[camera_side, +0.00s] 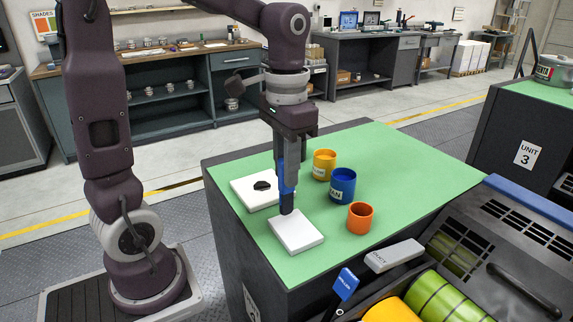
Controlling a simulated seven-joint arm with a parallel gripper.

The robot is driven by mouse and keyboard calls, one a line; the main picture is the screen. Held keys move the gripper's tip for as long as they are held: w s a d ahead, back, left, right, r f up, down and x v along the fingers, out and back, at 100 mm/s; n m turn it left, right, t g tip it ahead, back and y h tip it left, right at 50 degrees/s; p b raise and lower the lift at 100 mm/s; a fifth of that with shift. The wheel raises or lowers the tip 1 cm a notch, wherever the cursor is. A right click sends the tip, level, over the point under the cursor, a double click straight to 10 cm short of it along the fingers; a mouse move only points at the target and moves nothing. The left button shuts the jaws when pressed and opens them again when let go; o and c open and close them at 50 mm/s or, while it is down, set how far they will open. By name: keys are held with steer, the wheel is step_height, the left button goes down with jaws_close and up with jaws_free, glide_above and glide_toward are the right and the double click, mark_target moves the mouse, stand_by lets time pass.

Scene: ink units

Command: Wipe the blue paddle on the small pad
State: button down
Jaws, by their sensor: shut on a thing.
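My gripper (287,165) points down over the green worktop and is shut on the blue paddle (290,178). The paddle is upright, with its dark lower end (287,203) at the far edge of the small white pad (297,233). I cannot tell whether that end touches the pad. The pad lies flat near the front of the worktop, and its visible top looks clean. A second white slab (242,191) lies behind it to the left, with a black patch (262,186) on it, beside the paddle.
A yellow cup (324,160), a blue cup (343,184) and an orange cup (360,218) stand right of my gripper. The green worktop (430,175) is clear farther right. A machine with rollers (445,300) and a blue-headed tool (346,284) are at the front right.

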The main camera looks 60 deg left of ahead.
steer(key=shift+f, duration=0.55)
stand_by(0.5)
steer(key=shift+d, duration=3.2)
steer(key=shift+a, duration=3.2)
steer(key=shift+d, duration=3.2)
steer(key=shift+a+r, duration=0.1)
steer(key=shift+a, duration=3.1)
steer(key=shift+r, duration=3)
